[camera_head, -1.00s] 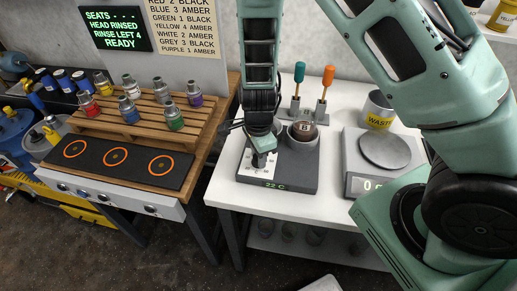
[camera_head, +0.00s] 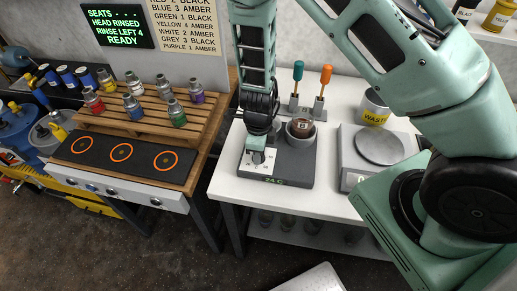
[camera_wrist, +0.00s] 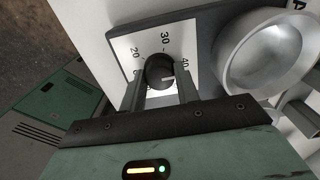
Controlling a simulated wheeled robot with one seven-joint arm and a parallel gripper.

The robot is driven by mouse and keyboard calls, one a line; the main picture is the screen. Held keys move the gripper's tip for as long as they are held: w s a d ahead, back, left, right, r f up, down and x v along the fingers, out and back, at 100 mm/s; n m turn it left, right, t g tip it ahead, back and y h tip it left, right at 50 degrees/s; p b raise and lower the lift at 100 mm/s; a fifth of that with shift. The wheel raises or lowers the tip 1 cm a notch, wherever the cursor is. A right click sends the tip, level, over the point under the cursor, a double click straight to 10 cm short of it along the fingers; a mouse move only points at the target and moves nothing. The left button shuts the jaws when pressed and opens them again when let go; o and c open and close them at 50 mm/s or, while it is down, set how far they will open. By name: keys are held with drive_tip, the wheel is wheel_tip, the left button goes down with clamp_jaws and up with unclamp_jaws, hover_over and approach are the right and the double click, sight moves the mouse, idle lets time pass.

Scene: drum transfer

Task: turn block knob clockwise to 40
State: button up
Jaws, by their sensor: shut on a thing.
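The dark grey block (camera_head: 297,172) stands on the white table, with a lit readout of about 24 C on its front. Its black knob (camera_wrist: 158,68) sits on a white dial plate (camera_wrist: 124,44) marked 20, 30 and 40. A pale pointer mark on the knob faces right in the wrist view, towards the 40 side; its exact reading is unclear. My gripper (camera_wrist: 161,88) has one finger on each side of the knob and is shut on it. In the head view my gripper (camera_head: 257,157) is over the block's left part, hiding the knob.
A wooden rack (camera_head: 150,112) of vials is left.

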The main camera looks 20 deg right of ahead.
idle(0.4)
drive_tip(key=o, duration=1)
drive_tip(key=shift+c, duration=0.2)
wheel_tip(320, 180, up, 17)
drive_tip(key=p, duration=0.2)
drive_tip(key=shift+r, duration=0.2)
